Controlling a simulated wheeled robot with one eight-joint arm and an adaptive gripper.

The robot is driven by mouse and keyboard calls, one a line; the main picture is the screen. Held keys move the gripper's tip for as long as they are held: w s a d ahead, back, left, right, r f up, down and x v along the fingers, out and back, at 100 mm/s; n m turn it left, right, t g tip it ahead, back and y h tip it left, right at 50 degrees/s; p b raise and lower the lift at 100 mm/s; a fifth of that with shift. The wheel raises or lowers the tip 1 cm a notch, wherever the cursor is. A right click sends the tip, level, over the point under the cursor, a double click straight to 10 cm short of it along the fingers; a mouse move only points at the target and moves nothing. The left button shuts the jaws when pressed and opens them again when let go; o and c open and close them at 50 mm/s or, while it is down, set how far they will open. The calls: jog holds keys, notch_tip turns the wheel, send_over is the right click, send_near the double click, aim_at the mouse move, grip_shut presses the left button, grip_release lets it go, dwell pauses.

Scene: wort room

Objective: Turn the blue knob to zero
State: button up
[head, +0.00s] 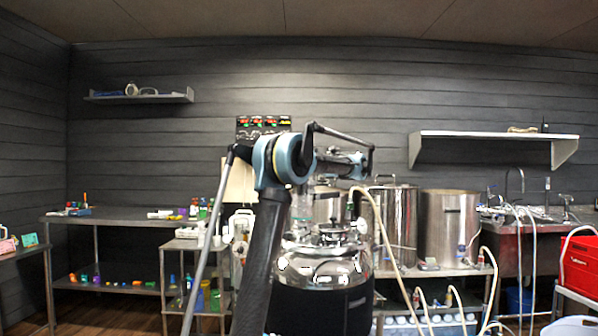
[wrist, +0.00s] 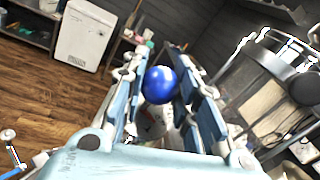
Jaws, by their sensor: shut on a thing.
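The blue knob (wrist: 160,85) is a glossy round ball in the middle of the wrist view. My gripper (wrist: 163,62) has its two blue-grey fingers on either side of the knob and is shut on it. A pale, rounded part (wrist: 154,121) shows just below the knob in that view, partly hidden by the fingers. No scale or zero mark is readable, so I cannot tell the knob's setting. In the head view my arm covers the middle of the scene, and I cannot make out the blue knob there.
A shiny steel vessel (head: 322,262) in a black jacket stands close behind my arm. Steel pots (head: 447,228) and pale hoses (head: 384,235) are to the right. A steel table (head: 125,217) is at left. A control panel (head: 262,124) hangs on the wall.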

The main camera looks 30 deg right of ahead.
jog(key=shift+w+n+g+y, duration=0.15)
jog(key=shift+n+g+y, duration=0.35)
jog(key=shift+n+g, duration=0.1)
jog(key=o, duration=1.1)
jog(key=shift+w+d+f, duration=0.1)
jog(key=shift+w, duration=0.05)
jog(key=shift+r, duration=0.35)
notch_tip(320, 180, up, 9)
jog(key=shift+r, duration=0.2)
